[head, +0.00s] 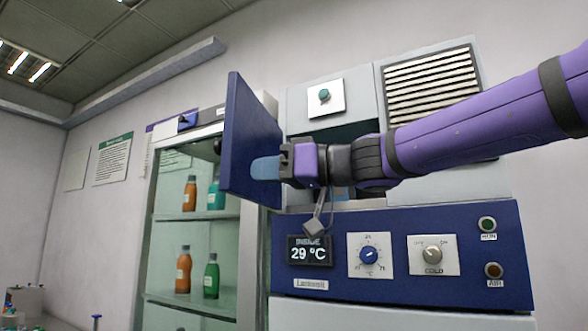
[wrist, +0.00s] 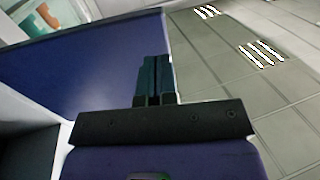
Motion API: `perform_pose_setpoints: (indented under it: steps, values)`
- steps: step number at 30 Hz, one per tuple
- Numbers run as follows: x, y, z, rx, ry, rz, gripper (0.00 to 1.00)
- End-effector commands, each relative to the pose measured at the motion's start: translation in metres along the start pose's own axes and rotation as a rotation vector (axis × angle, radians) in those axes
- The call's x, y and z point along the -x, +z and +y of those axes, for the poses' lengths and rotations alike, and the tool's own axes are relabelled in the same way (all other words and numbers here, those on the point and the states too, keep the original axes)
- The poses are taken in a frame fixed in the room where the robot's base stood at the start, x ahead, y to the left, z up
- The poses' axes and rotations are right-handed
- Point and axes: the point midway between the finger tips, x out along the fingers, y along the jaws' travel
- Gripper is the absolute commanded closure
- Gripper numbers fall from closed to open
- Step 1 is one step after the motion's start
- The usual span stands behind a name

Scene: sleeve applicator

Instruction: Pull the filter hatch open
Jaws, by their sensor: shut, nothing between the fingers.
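A dark blue panel (head: 248,130), which looks like the filter hatch, stands swung out from the front of the white machine. A dark opening (head: 345,132) shows behind it, partly hidden by my arm. My gripper (head: 264,168) is shut and empty, with its blue-grey fingers in front of the panel's right-hand face. In the wrist view the panel (wrist: 80,65) fills the upper left, and the closed fingers (wrist: 153,78) lie over its right edge. I cannot tell whether the fingers touch it.
A blue control panel (head: 400,285) with a temperature display (head: 309,251), dials and buttons sits below my arm. A slatted vent (head: 432,82) is at upper right. A glass-fronted cabinet (head: 196,216) with several bottles stands at left, behind the hatch.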

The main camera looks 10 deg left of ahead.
Motion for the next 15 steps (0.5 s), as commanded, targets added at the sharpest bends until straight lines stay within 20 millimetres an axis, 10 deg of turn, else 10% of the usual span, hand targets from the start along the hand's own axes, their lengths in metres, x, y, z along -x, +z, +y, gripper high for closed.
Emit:
perform_pose_setpoints:
  steps: [15]
  values:
    - [-0.037, 0.000, 0.000, 0.000, 0.001, 0.001, 1.00]
